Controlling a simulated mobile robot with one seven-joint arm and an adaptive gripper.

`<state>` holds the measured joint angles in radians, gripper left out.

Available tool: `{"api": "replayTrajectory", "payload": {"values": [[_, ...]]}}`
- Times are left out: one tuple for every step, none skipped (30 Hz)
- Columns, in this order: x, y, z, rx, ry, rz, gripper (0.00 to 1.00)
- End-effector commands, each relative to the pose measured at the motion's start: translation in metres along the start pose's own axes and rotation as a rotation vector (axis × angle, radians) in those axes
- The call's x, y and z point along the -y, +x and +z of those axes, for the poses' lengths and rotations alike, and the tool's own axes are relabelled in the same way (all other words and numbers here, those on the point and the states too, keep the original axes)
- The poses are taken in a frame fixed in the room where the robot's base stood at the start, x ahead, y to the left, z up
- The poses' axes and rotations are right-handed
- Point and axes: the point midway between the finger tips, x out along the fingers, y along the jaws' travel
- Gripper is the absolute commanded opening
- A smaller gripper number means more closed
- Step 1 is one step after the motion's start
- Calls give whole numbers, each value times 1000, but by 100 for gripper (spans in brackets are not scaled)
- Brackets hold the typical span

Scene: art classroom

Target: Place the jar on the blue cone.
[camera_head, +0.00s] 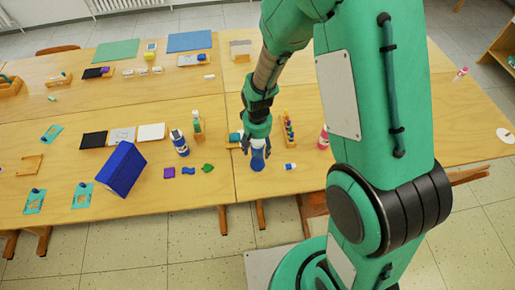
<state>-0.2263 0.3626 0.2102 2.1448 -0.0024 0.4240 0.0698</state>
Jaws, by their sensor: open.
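The blue cone (257,163) stands on the table near its front edge, directly below my gripper (258,148). A small pale blue and white piece shows at the cone's top, between the fingers. I cannot tell whether it is the jar or part of the cone. My gripper points down with its fingers apart, around or just above that top; contact is too small to tell. A small white jar-like item with a blue end (290,166) lies on the table to the right of the cone.
A blue box-like block (121,169), a dark blue bottle (180,143) and small coloured shapes (188,171) lie to the left. A rack of small pots (288,130) and a pink bottle (323,138) stand to the right. My arm hides part of the table.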

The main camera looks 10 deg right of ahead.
Motion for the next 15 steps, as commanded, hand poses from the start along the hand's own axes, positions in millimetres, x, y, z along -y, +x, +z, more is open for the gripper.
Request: {"api": "replayTrajectory", "payload": {"values": [[0, -8, -1, -3, 0, 0, 63], [0, -12, -1, -4, 0, 0, 63], [0, -17, -1, -3, 0, 0, 63], [0, -22, -1, -3, 0, 0, 63], [0, -26, -1, -4, 0, 0, 63], [0, -32, -1, -4, 0, 0, 63], [0, -37, -1, -4, 0, 0, 63], [0, -42, -1, -3, 0, 0, 63], [0, -49, -1, -4, 0, 0, 63], [0, -54, -1, -4, 0, 0, 63], [0, -58, -1, -3, 0, 0, 63], [0, -65, -1, -3, 0, 0, 63], [0, -70, -1, -4, 0, 0, 63], [0, -74, -1, -4, 0, 0, 63], [0, -79, 0, -2, 0, 0, 63]]}}
